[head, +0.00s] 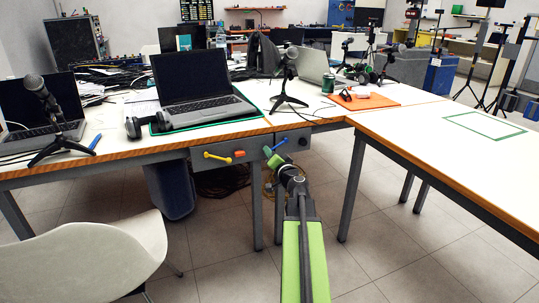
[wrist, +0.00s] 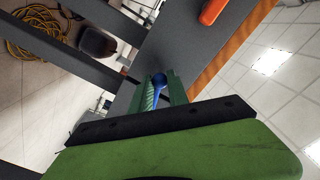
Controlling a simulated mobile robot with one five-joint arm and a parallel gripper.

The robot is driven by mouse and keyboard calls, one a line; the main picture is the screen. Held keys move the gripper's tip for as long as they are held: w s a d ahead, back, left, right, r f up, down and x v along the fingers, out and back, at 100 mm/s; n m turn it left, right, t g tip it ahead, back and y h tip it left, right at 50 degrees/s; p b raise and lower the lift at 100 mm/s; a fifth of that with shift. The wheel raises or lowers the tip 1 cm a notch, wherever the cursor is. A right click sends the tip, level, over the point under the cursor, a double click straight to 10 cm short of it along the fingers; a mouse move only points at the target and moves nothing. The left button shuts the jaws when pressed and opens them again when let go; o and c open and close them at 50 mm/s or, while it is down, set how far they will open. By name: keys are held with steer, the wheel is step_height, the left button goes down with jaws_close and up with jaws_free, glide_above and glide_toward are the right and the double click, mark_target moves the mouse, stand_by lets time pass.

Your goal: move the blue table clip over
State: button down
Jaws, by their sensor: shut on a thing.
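The blue table clip (wrist: 159,81) shows in the wrist view between the green fingers of my gripper (wrist: 160,92). In the head view my gripper (head: 276,154) is at the grey panel (head: 225,142) below the table's front edge, right of the orange clip.
A yellow clip (head: 217,157) and an orange clip (head: 240,153) are on the panel to the left. The right-hand white table (head: 420,125) is bare except for a green outlined rectangle (head: 484,125). A laptop, microphone stands and an orange mat (head: 390,97) occupy the other tables.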

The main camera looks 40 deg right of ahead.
steer(key=c, duration=2.2)
jaws_free()
steer(key=shift+a+r+p, duration=0.2)
steer(key=shift+r+p, duration=0.65)
steer(key=shift+r, duration=0.3)
steer(key=c, duration=2.2)
jaws_free()
steer(key=shift+f, duration=0.1)
steer(key=c, duration=2.2)
jaws_free()
steer(key=c, duration=1.1)
jaws_free()
